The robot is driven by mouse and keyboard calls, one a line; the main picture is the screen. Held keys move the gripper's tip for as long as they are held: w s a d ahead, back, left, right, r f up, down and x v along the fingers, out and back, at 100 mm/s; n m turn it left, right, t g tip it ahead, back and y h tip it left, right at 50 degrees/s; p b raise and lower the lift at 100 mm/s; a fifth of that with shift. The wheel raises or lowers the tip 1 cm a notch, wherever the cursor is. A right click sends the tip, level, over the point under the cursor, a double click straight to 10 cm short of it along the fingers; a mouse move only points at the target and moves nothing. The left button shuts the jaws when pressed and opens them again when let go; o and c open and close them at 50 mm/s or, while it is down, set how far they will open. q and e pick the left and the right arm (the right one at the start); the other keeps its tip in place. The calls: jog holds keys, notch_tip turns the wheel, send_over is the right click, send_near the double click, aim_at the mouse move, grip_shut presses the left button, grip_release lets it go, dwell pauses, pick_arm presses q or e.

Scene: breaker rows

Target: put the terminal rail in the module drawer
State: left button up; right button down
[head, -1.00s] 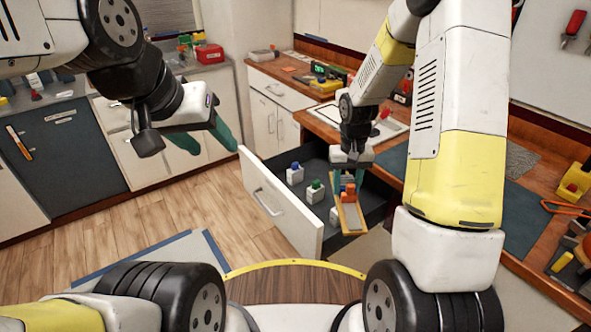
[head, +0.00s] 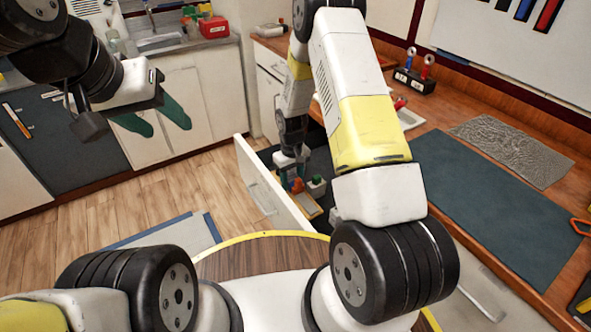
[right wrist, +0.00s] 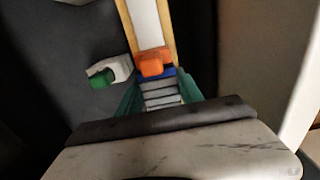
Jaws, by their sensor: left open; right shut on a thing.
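The terminal rail (head: 308,205) is a long tan-edged strip with a pale middle and orange and blue blocks. In the right wrist view the rail (right wrist: 147,22) runs away from my right gripper (right wrist: 160,90), whose teal fingers are shut on its block end. In the head view my right gripper (head: 293,170) is over the open module drawer (head: 262,182), beside its white front panel. I cannot tell whether the rail touches the drawer floor. My right arm hides much of the drawer. My left gripper (head: 155,120) is open and empty, out over the floor.
A green-topped white module (head: 316,186) stands in the drawer close to the rail; the same module (right wrist: 108,73) is left of the rail in the wrist view. The worktop (head: 440,115) with a dark mat (head: 500,210) lies to the right.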

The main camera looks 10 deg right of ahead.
aim_at(293, 194)
jog(key=shift+f, duration=3.25)
jog(key=shift+f, duration=0.15)
jog(key=c, duration=0.8)
grip_release()
jog(key=shift+o, duration=0.2)
